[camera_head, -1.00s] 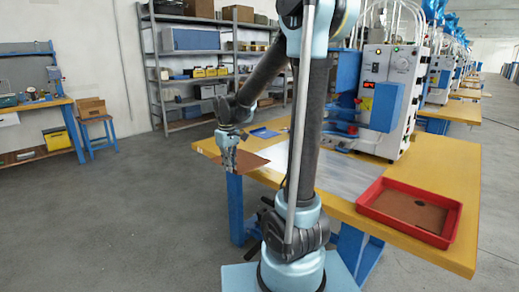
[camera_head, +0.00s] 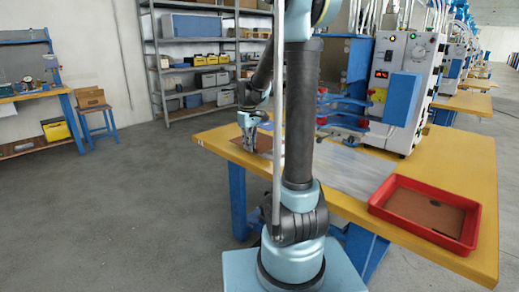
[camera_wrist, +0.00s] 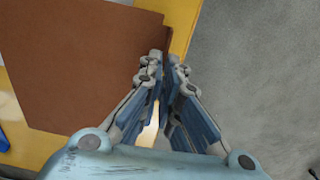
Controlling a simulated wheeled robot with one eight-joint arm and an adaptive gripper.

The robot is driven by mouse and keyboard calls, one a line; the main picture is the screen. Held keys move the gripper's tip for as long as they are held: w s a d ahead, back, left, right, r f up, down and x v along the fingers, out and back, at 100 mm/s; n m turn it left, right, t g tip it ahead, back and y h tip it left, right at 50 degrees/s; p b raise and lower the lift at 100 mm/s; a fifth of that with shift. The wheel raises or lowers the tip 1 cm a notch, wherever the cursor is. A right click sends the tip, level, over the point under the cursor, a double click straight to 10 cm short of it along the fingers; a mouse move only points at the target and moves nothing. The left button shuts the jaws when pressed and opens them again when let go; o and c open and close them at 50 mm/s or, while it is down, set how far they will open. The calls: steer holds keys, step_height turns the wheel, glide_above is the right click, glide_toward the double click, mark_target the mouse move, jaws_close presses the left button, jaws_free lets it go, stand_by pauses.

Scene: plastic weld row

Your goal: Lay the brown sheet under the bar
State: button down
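The brown sheet (camera_head: 265,144) is at the left end of the yellow table, partly hidden by my gripper. In the wrist view the sheet (camera_wrist: 85,60) fills the upper left, and a darker brown strip shows along its right side. My gripper (camera_wrist: 165,62) has its fingertips close together at the sheet's right edge and looks shut on it. In the head view my gripper (camera_head: 249,148) points down over the sheet. The welding machine (camera_head: 405,85) stands at the back of the table, with blue and red arms (camera_head: 342,115) low at its left; the bar itself is hard to make out.
A grey plate (camera_head: 350,170) lies along the middle of the yellow table (camera_head: 455,160). A red tray (camera_head: 375,207) with a brown piece in it sits at the right front. Shelves (camera_head: 205,68) stand behind.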

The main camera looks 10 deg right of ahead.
mark_target(261, 146)
steer(key=w+d, duration=0.2)
steer(key=d, duration=0.1)
steer(key=w+d, duration=0.1)
steer(key=d, duration=0.1)
steer(key=shift+w, duration=0.25)
steer(key=shift+w+d+f, duration=0.1)
steer(key=shift+d+f, duration=0.1)
steer(key=shift+f, duration=0.7)
steer(key=shift+w+d+f, duration=0.1)
steer(key=shift+d+f, duration=0.05)
steer(key=shift+f, duration=0.7)
steer(key=c, duration=1.8)
jaws_free()
step_height(261, 146, up, 11)
steer(key=s+r+m, duration=0.1)
steer(key=s+m, duration=0.1)
steer(key=s, duration=0.8)
steer(key=s+f+m, duration=0.1)
steer(key=s+f, duration=0.3)
steer(key=s, duration=0.4)
steer(key=s+f+m+t, duration=0.1)
steer(key=s+f+m, duration=0.1)
steer(key=s+f, duration=0.3)
steer(key=s+f+m+t, duration=0.1)
steer(key=s+f, duration=0.3)
steer(key=s, duration=0.7)
steer(key=shift+s+a+f+m, duration=0.25)
steer(key=shift+s+m, duration=0.15)
steer(key=shift+m, duration=0.1)
